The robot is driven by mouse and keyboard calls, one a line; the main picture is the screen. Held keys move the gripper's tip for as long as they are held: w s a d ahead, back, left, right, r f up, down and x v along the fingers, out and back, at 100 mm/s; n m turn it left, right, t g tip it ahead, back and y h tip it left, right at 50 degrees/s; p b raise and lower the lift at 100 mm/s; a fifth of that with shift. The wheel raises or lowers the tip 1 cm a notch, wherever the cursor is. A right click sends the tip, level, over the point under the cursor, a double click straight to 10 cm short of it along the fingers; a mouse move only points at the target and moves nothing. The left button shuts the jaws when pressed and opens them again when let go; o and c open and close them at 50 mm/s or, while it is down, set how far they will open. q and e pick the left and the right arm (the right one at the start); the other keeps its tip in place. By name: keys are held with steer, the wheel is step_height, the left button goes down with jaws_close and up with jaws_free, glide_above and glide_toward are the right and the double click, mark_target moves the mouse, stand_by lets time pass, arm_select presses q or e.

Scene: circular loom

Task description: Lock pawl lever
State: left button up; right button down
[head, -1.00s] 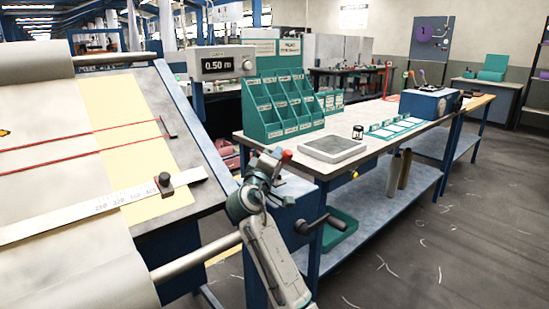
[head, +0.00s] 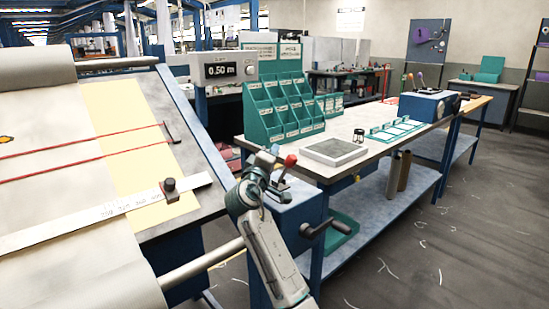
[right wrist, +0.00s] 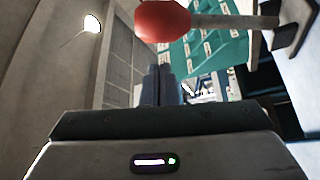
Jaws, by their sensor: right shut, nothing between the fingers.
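The pawl lever, a metal rod with a red knob (head: 290,160), stands on the blue box beside the cloth frame. In the right wrist view the red knob (right wrist: 163,20) is large, just beyond the fingertips, with its rod running off to the right. My right gripper (head: 273,151) is shut and empty, just left of the knob in the head view. Its closed fingers (right wrist: 161,75) point up toward the knob in the right wrist view. I cannot tell whether they touch it. The pawl is not clearly visible. My left gripper is not in view.
A hand crank (head: 325,227) sticks out of the blue box (head: 285,215). Cloth with a ruler (head: 110,212) lies to the left. A workbench with a grey tray (head: 334,151) and teal bins (head: 283,110) stands behind.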

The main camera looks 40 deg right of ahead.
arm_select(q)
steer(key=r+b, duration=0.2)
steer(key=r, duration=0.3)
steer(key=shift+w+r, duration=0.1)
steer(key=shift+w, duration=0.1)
arm_select(e)
steer(key=v, duration=1)
steer(key=shift+w+a, duration=0.2)
steer(key=shift+w, duration=0.25)
